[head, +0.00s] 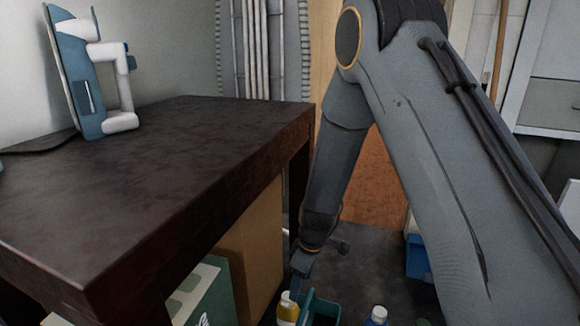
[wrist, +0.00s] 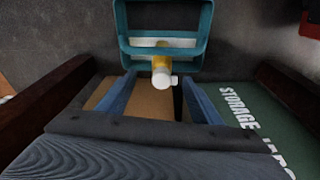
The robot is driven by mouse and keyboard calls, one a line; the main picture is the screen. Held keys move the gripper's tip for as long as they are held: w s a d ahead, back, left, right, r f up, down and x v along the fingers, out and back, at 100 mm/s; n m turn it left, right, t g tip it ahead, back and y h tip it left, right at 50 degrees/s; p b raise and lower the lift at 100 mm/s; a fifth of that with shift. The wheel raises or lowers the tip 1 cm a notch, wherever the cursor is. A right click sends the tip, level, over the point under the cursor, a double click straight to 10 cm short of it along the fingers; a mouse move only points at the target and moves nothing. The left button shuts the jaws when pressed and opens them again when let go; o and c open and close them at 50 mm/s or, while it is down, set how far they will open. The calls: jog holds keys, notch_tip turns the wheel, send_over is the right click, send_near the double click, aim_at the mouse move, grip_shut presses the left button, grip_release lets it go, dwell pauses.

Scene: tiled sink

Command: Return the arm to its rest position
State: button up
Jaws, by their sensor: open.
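My gripper (head: 296,284) hangs low at the end of my arm, beside the dark table and pointing down. In the wrist view, my gripper (wrist: 157,78) has its two blue fingers spread apart, with nothing clamped between them. A yellow bottle with a white cap (wrist: 161,78) shows between and beyond the fingertips; it is also in the head view (head: 288,310), just below the gripper. I cannot tell how far the bottle is from the fingers. A teal caddy (wrist: 207,28) is by the bottle, and in the head view (head: 322,308) its lower part is cut off.
The dark table (head: 150,180) is left of my arm, holding a blue-and-white device (head: 85,75). Under it are a cardboard box (head: 258,240) and a green storage box (head: 205,290). A blue object (head: 417,257) lies farther right.

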jog(key=s+d+r+m+t+h, duration=0.1)
jog(key=s+d+r+m, duration=0.5)
jog(key=s+d+r, duration=0.3)
jog(key=s+d+r+m+t+h, duration=0.1)
jog(key=s+d+r+m, duration=0.55)
jog(key=r, duration=0.45)
jog(key=s+a+r+n+g+y+p, duration=0.1)
jog(key=s+a+r+n, duration=0.3)
jog(key=s+a, duration=0.5)
jog(key=s+a+r+n+g+y+p, duration=0.1)
jog(key=s+a+r+n+g, duration=0.15)
jog(key=s+a+r, duration=0.65)
jog(key=d+r+m+p, duration=0.2)
jog(key=d+r+p, duration=0.4)
jog(key=r+p, duration=0.3)
jog(key=d+r+m+h+p, duration=0.1)
jog(key=d+r+p, duration=0.5)
jog(key=p, duration=1)
jog(key=w+d+r+m+p, duration=0.1)
jog(key=d+r+m+p, duration=0.2)
jog(key=r+p, duration=0.9)
jog(key=d+p, duration=0.1)
jog(key=d, duration=0.2)
jog(key=shift+d+m+t+h, duration=0.2)
jog(key=shift+m+t+h, duration=0.1)
jog(key=shift+t, duration=0.05)
